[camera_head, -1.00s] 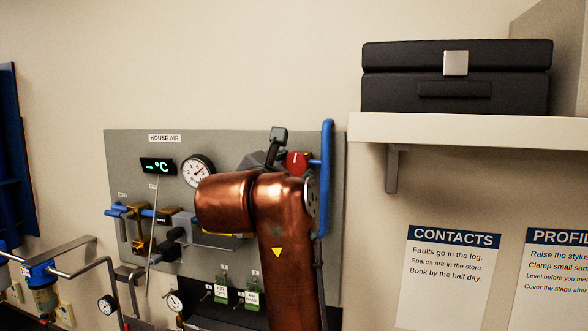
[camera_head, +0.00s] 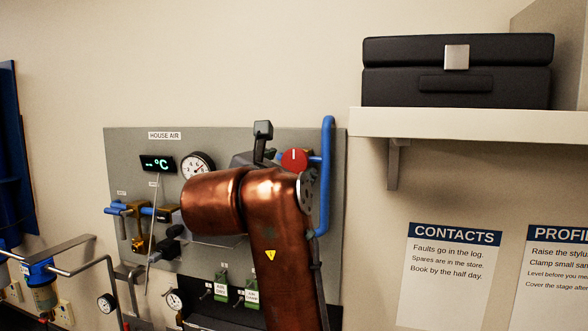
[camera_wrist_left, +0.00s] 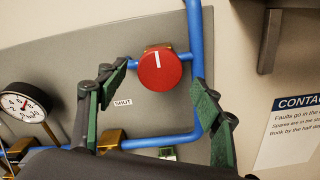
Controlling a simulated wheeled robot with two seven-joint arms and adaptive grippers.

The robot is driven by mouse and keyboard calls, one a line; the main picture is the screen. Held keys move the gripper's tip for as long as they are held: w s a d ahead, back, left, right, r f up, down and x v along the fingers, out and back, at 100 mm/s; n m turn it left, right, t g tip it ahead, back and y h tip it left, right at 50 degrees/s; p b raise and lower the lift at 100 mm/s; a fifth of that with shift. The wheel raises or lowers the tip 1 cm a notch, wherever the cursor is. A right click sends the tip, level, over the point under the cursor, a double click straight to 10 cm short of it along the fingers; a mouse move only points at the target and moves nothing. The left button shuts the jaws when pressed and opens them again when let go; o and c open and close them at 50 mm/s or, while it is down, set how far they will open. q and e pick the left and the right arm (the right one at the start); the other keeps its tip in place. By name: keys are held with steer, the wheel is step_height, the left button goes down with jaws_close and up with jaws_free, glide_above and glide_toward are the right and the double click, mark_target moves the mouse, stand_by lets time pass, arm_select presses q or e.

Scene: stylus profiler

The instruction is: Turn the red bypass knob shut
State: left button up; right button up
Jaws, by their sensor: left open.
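The red bypass knob (camera_head: 294,161) is a round red disc with a white line, on the blue pipe at the panel's right side. The line stands upright in the head view and nearly upright in the wrist view, where the knob (camera_wrist_left: 159,70) is seen face on. A SHUT label (camera_wrist_left: 123,103) is at its lower left. My left gripper (camera_wrist_left: 160,76) is open, its green-padded fingers on either side of the knob in the picture, with gaps; the depth is unclear. In the head view one dark finger of the left gripper (camera_head: 263,140) shows; my copper arm hides the rest.
The blue pipe (camera_head: 328,175) runs upright beside the knob and bends below it. A pressure gauge (camera_head: 197,166) and a display (camera_head: 157,164) are on the grey panel (camera_head: 130,180). A shelf (camera_head: 450,122) with a black case (camera_head: 458,72) juts out at the right.

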arm_select(q)
steer(key=b+v, duration=0.1)
steer(key=v, duration=0.4)
steer(key=shift+s, duration=0.25)
steer(key=shift+a, duration=0.1)
steer(key=v, duration=1.2)
